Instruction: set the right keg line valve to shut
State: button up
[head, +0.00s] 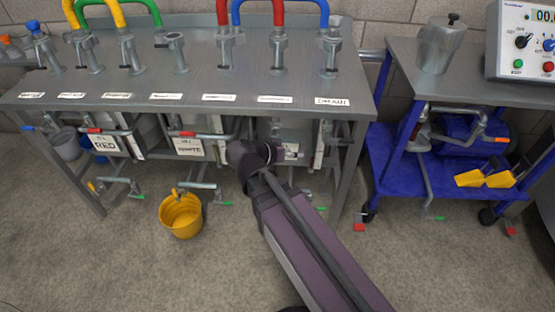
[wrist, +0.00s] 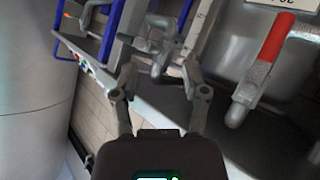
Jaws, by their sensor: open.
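My gripper (wrist: 163,88) is open in the wrist view, its two fingers apart with nothing held. Beyond and between the fingertips is a grey pipe fitting (wrist: 158,48); contact cannot be told. To the right of the fingers, a red-handled valve lever (wrist: 275,42) slants below a partly cut-off white label. Which keg it belongs to is unclear. In the head view, red handles show at the RED keg (head: 95,131) and the WHITE keg (head: 187,134). My wrist covers much of the right keg (head: 270,128) area, so its line valve and setting cannot be told there.
The steel bench (head: 240,84) overhangs the kegs. A yellow bucket (head: 181,216) stands on the floor, near low green-handled taps. A blue trolley (head: 445,175) with a pump stands right of the bench. Open floor lies in front.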

jog(key=s+a+f+m+t+b, duration=0.1)
jog(key=a+f+t+b, duration=0.2)
jog(key=a+b, duration=0.4)
jog(key=s+a+f+m+t+h+b, duration=0.1)
jog(key=a+f+t+b, duration=0.2)
jog(key=a+b, duration=0.3)
jog(key=shift+s+a+f+t+b, duration=0.3)
jog(key=shift+a+t+b, duration=0.05)
jog(key=shift+t+b, duration=0.35)
jog(key=shift+w+d, duration=0.15)
jog(key=shift+x, duration=6.75)
